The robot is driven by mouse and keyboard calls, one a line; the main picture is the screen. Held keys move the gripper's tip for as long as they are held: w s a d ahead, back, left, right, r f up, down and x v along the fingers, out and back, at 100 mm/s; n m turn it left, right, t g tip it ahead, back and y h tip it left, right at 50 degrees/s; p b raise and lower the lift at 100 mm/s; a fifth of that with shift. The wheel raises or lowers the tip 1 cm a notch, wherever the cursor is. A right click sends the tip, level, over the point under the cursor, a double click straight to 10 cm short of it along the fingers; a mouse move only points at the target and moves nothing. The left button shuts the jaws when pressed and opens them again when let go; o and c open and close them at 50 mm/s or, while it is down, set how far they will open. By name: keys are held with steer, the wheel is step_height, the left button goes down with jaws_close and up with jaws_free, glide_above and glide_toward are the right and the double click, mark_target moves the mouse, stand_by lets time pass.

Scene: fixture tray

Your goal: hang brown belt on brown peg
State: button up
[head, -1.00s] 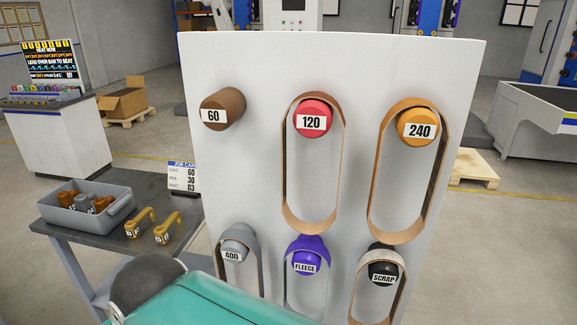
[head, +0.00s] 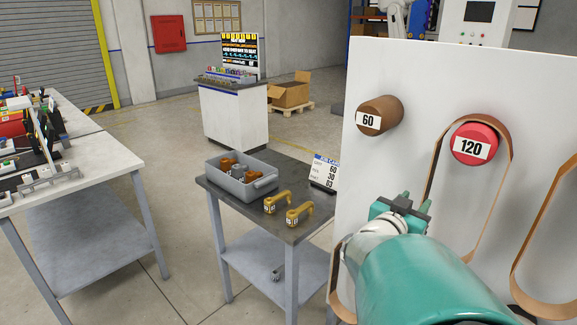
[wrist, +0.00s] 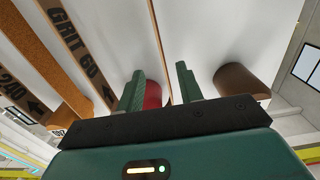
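The brown peg (head: 380,115), labelled 60, is bare at the upper left of the white board. It also shows right of my fingers in the wrist view (wrist: 241,82). A brown belt (head: 508,150) hangs as a long loop on the red peg (head: 474,143), labelled 120. In the wrist view a brown belt strip (wrist: 78,45) reads GRIT 60. My gripper (head: 415,203) is in front of the board, below and between the brown and red pegs. Its fingers are apart and empty in the wrist view (wrist: 160,88), with the red peg beyond them.
Another belt (head: 545,225) hangs at the right edge. A loop shows beside my arm at lower left, its peg hidden. A dark table (head: 228,200) left of the board holds a grey bin (head: 225,180) and two yellow hooks (head: 277,201). A white workbench (head: 100,180) stands far left.

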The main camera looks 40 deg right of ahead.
steer(key=d, duration=0.3)
steer(key=w+d, duration=0.1)
steer(key=d, duration=0.5)
steer(key=shift+w+d, duration=0.3)
jaws_close()
stand_by(0.7)
steer(key=shift+r, duration=0.5)
stand_by(0.6)
glide_toward(429, 182)
steer(key=a, duration=0.2)
steer(key=shift+s+a+f, duration=0.15)
steer(key=shift+a, duration=0.2)
stand_by(1.8)
steer(key=shift+a, duration=0.1)
